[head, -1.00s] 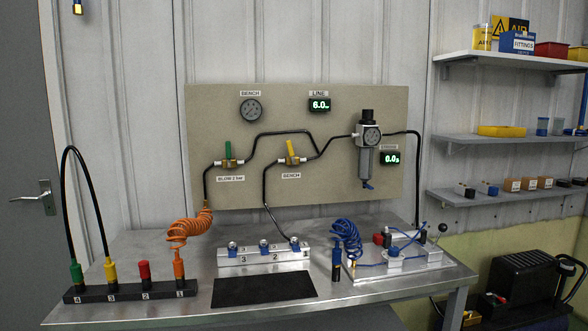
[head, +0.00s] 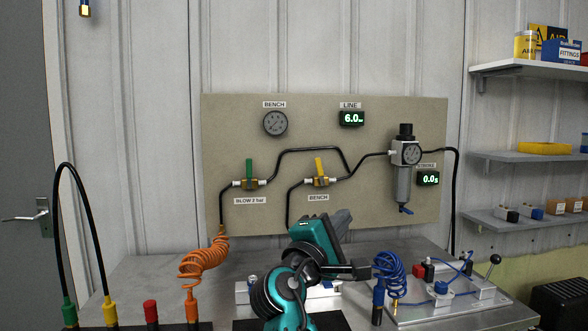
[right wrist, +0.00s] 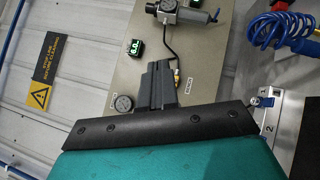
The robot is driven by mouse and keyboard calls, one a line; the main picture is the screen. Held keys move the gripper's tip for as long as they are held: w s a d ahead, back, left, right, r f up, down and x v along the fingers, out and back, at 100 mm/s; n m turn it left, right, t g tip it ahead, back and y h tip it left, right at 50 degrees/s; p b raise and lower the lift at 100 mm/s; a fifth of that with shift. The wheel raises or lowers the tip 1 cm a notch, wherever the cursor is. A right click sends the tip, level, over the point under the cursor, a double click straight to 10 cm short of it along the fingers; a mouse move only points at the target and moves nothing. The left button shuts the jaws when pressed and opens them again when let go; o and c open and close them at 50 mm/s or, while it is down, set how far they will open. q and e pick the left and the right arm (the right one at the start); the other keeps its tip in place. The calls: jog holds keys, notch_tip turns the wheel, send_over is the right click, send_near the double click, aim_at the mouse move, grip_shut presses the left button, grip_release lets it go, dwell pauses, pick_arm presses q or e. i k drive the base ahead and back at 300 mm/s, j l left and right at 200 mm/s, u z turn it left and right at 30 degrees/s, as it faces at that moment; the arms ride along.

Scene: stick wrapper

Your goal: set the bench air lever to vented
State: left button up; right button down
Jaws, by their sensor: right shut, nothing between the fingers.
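The bench air lever (head: 319,167) is a yellow handle on a valve above the BENCH label (head: 318,198) on the beige panel. It stands nearly upright, leaning slightly left, across the black pipe. My right gripper (head: 343,217) is shut and empty, below and a little right of the lever in the head view, apart from it in the picture. In the right wrist view its dark fingers (right wrist: 157,68) point towards the panel. The brass valve body (right wrist: 177,77) shows beside them; the lever itself seems hidden behind the fingers. My left gripper is not in view.
A green lever (head: 249,170) on the BLOW 2 bar valve is to the left. The regulator (head: 404,170) hangs at the right of the panel. Below are an orange coiled hose (head: 205,260), a blue coiled hose (head: 390,275) and a metal bench (head: 140,275).

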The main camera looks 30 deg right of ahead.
aim_at(317, 160)
jog(key=i, duration=1.05)
